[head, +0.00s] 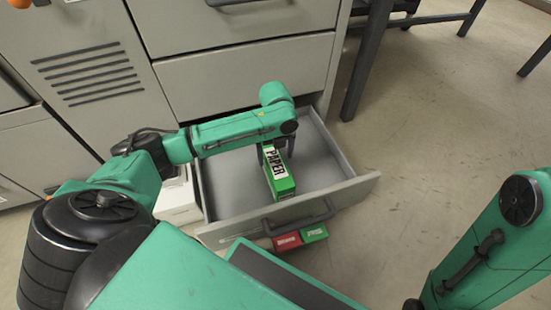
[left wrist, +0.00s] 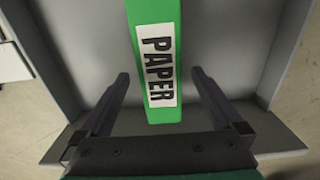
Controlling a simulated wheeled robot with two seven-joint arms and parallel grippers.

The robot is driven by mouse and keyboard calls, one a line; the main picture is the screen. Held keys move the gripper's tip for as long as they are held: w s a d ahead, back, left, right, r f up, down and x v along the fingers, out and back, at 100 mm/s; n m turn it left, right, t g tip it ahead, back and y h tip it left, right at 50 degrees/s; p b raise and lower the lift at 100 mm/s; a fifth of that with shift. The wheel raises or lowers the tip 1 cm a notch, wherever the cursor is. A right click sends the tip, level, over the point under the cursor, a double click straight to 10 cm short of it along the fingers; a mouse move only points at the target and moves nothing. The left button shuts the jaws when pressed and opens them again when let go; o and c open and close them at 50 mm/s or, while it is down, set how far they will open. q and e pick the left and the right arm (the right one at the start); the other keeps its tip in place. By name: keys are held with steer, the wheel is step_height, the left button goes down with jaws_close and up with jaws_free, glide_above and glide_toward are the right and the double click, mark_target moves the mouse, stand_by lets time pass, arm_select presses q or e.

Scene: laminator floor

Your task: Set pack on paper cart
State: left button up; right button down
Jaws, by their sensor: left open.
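The green pack with a white PAPER label (head: 279,178) lies in the open grey drawer (head: 230,185). It also shows in the left wrist view (left wrist: 153,60). My left gripper (head: 277,150) reaches down into the drawer at the pack's far end. In the left wrist view its fingers (left wrist: 160,74) are open, one on each side of the pack, with a gap on both sides. My right arm shows at the right edge of the head view, but its gripper is out of frame. I cannot make out a paper cart in either view.
The drawer belongs to a grey cabinet (head: 245,75) and has a dark front handle (head: 298,219). A red block (head: 288,241) and a green block (head: 314,233) show below the handle. A white box (head: 178,200) stands left of the drawer.

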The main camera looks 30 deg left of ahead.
arm_select(q)
step_height(320, 180, up, 3)
steer(key=shift+r+p, duration=0.1)
steer(key=shift+p, duration=0.4)
